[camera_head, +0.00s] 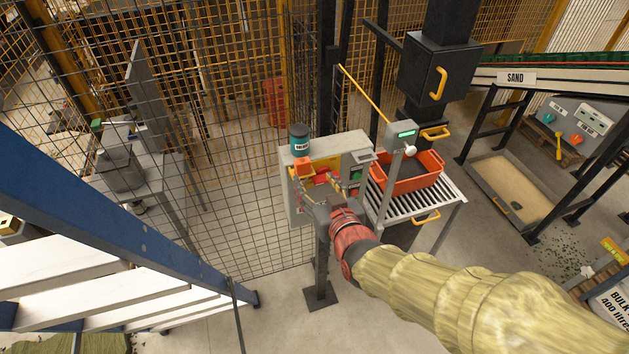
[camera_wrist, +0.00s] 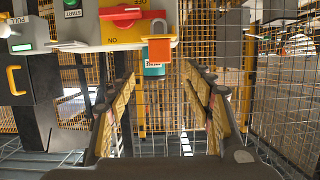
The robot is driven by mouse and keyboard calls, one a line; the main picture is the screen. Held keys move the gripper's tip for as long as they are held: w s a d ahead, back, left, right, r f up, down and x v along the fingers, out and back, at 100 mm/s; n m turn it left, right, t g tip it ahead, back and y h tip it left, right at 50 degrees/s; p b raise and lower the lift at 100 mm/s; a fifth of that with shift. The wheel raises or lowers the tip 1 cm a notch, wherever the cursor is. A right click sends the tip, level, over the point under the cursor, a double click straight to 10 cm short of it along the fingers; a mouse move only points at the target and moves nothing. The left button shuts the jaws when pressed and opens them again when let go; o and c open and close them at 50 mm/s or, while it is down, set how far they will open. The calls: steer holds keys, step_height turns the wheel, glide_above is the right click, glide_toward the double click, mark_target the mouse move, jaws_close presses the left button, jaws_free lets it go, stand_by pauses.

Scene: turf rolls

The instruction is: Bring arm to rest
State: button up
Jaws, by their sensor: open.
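My gripper (camera_head: 326,186) is at the end of my outstretched arm, close in front of a grey control box on a post (camera_head: 355,150). In the wrist view my gripper (camera_wrist: 161,80) has its two yellow-padded fingers spread apart, with nothing held between them. An orange padlock (camera_wrist: 159,49) with a grey shackle shows beyond the fingertips, beside a red rotary handle (camera_wrist: 122,13) on a yellow plate. The fingers look apart from the padlock. In the head view my gripper partly hides the box front.
An orange crate (camera_head: 407,176) sits on a roller table (camera_head: 421,199) to the right. A mesh fence (camera_head: 205,130) stands behind and left. Blue-sided stairs (camera_head: 110,215) are at left. Floor in front of the post is clear.

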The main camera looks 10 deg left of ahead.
stand_by(0.4)
steer(key=s+d+f+g+h+b, duration=0.1)
steer(key=s+d+f+g+h, duration=0.4)
steer(key=s+d+f, duration=0.4)
steer(key=s+d+r+m+h+b, duration=0.1)
steer(key=s+d+r+m+b, duration=0.1)
steer(key=s+d, duration=0.2)
steer(key=s+d+r+m+g+h+b, duration=0.1)
steer(key=s+d+m+b, duration=0.1)
steer(key=d, duration=0.8)
steer(key=s+d+r+m+b, duration=0.2)
steer(key=s+d+b, duration=0.1)
steer(key=s+d, duration=0.2)
steer(key=d, duration=0.2)
steer(key=shift+s+d+r+g+h, duration=0.3)
steer(key=shift+d+r+g+h, duration=0.05)
steer(key=shift+d+g+h, duration=0.05)
